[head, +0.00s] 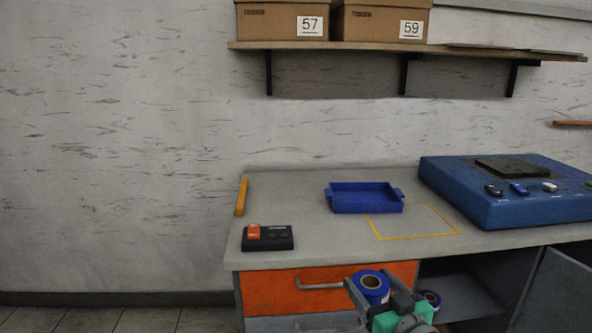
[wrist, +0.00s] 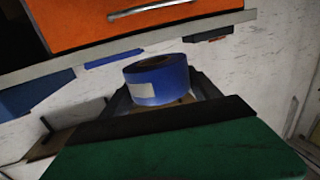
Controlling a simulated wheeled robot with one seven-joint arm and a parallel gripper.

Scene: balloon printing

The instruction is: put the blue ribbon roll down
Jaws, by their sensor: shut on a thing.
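My gripper (head: 374,292) is low in front of the counter, by the orange drawer front, in the head view. The roll is held in the air, below the level of the countertop (head: 300,205).
On the counter are a blue tray (head: 366,206), a yellow outlined rectangle (head: 412,237) of bare surface, a large blue machine (head: 530,206), a black box with an orange button (head: 267,243) and a yellow bar (head: 241,197). The orange drawer (head: 275,293) has a protruding handle.

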